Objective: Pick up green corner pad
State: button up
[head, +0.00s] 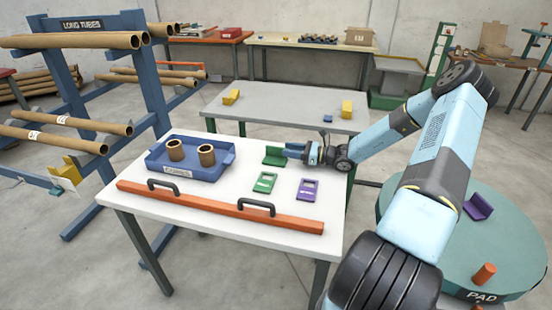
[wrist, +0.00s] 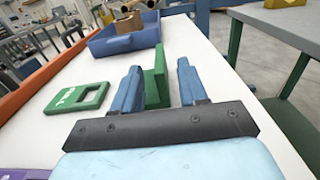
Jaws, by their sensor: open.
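The green corner pad (head: 274,157) lies on the white table (head: 230,262), right of the blue tray. It is an L-shaped piece with one upright wall. In the wrist view, the upright wall of the green corner pad (wrist: 158,75) stands between the two blue fingers of my gripper (wrist: 158,84). Gaps show on both sides, wider on the right. In the head view my gripper (head: 290,151) reaches in from the right at the pad, low over the table. It is open. The fingers hide part of the pad's base.
The blue tray (head: 160,171) holds two cardboard tube pieces (head: 206,155). A green tag (head: 265,183), a purple tag (head: 308,189) and an orange bar with black handles (head: 215,208) lie nearer the front. A purple corner pad (head: 478,207) sits on the round table (head: 512,250).

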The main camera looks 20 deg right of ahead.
aim_at(277, 148)
jog(key=shift+x, duration=2.85)
jog(key=shift+c, duration=0.4)
grip_shut()
